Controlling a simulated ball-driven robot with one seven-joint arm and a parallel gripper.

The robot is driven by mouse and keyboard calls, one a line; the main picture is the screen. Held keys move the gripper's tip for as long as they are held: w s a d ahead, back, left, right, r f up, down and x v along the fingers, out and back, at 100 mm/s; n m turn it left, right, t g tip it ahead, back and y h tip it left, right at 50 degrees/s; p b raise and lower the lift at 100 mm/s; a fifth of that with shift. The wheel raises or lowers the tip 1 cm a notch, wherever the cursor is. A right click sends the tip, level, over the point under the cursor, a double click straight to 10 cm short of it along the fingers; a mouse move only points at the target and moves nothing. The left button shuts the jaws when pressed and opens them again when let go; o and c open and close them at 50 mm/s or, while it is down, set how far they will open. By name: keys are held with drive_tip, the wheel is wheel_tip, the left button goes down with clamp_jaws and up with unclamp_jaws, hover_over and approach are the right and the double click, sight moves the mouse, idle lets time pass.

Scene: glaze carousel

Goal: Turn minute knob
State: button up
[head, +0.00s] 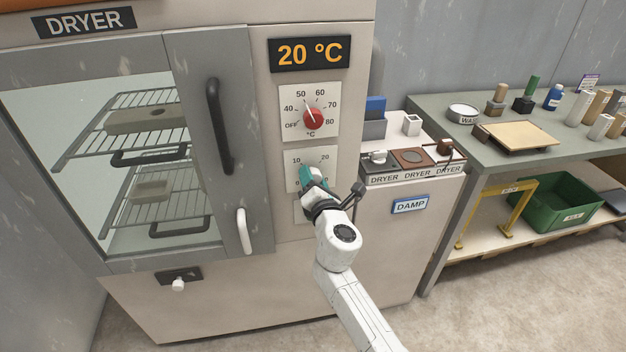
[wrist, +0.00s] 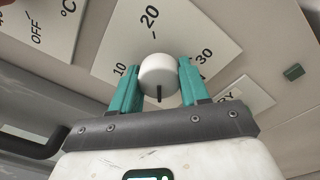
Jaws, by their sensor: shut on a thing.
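The minute knob (wrist: 158,78) is a white round knob with a dark pointer line, on a white dial plate (wrist: 118,62) marked 10, 20 and 30 in the wrist view. My gripper (wrist: 160,84) has its teal fingers on either side of the knob and is shut on it. In the head view my gripper (head: 312,180) is at the lower dial plate (head: 296,158) on the dryer front and hides the knob and part of the scale. The knob's pointer line points toward my palm in the wrist view, away from the 20 mark.
Above is a temperature dial with a red knob (head: 313,118) and a display (head: 309,53) reading 20 °C. The dryer door (head: 218,130), with dark and white handles, is closed at left.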

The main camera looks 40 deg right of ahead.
drive_tip(key=shift+f, duration=0.1)
idle(0.3)
drive_tip(key=o, duration=1)
drive_tip(key=v, duration=1.1)
